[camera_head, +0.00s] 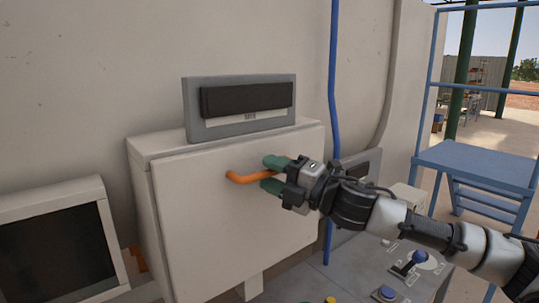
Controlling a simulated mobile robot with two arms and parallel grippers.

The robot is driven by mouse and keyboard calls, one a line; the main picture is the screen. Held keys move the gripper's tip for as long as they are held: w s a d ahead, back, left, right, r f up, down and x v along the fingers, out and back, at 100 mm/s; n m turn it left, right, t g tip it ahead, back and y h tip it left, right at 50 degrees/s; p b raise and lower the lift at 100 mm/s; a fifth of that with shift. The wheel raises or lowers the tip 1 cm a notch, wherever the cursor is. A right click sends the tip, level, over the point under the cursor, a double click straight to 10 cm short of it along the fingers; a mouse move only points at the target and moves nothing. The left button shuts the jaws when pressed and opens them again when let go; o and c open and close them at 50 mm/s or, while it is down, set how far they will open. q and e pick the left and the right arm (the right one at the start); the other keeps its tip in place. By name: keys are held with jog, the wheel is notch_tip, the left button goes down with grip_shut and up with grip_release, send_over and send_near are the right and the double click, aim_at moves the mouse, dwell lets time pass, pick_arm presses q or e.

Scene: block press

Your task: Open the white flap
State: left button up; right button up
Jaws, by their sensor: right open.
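The white flap (215,235) is the large flat front of a white box mounted at the wall, and it looks closed. An orange bar handle (240,179) sticks out near its upper middle. My right gripper (269,173) comes in from the right with its green-tipped fingers apart, one above and one below the right part of the handle. It is open; I cannot tell whether either finger touches the handle. My left gripper is not in view.
A grey panel with a dark bar (247,100) stands above the box. A dark-screened monitor (58,252) is at the lower left. A grey console (360,283) with buttons and a joystick (419,257) lies below my right arm. Blue metal steps (470,160) stand at the right.

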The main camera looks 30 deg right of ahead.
jog(key=shift+w+a, duration=0.25)
jog(key=shift+w, duration=0.05)
grip_shut()
dwell(0.3)
